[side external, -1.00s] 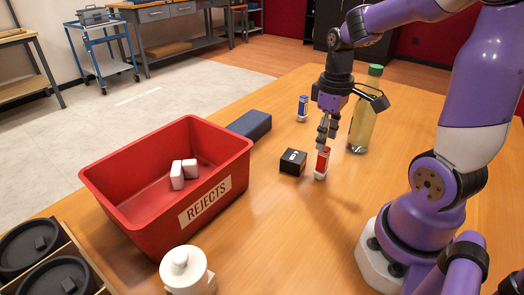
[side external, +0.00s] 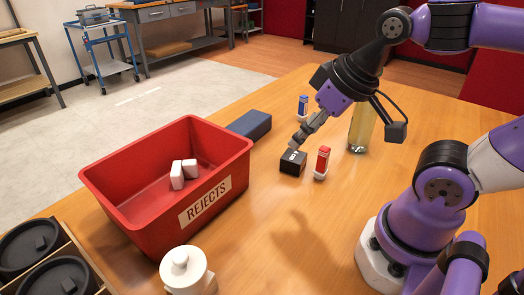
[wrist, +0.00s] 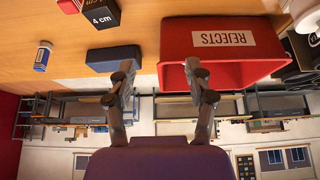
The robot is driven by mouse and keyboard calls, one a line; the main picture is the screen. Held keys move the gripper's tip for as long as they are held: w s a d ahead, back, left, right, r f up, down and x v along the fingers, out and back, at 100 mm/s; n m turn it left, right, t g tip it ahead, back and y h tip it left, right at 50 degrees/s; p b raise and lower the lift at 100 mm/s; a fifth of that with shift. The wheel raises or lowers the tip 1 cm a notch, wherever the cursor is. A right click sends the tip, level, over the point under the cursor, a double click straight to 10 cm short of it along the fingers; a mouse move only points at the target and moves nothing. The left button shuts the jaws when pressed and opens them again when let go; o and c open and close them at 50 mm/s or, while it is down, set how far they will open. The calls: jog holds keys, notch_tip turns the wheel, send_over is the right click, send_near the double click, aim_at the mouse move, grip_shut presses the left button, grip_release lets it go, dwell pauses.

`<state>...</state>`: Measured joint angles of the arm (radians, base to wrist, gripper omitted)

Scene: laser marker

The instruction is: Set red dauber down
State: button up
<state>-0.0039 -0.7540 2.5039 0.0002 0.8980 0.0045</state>
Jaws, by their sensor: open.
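The red dauber (side external: 322,162) stands upright on the wooden table in the side view, just right of the black block (side external: 292,163). It has a red body and a white base. Part of it shows at the top left edge of the wrist view (wrist: 69,6). My gripper (side external: 300,138) is open and empty. In the side view it is tilted toward the bin, above and behind the black block, apart from the dauber. In the wrist view its two fingers (wrist: 164,72) are spread with nothing between them.
A red REJECTS bin (side external: 215,205) holding white blocks stands left of the black block. A dark blue block (side external: 250,125) lies behind it. A blue dauber (side external: 303,107) and a bottle (side external: 361,130) stand farther back. The table's front middle is clear.

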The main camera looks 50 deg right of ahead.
dwell(0.3)
jog(key=n+g+h, duration=0.6)
jog(key=n+h, duration=0.4)
jog(key=n, duration=0.4)
send_near(321, 160)
jog(key=f, duration=0.2)
jog(key=shift+w+a+f, duration=0.2)
jog(key=shift+a+f, duration=0.05)
jog(key=shift+f, duration=0.1)
jog(key=n+h, duration=0.3)
jog(key=shift+s+a+f+n, duration=0.1)
jog(key=shift+s+f+n, duration=0.05)
jog(key=shift+n, duration=0.15)
jog(key=x, duration=1)
jog(key=shift+d, duration=0.25)
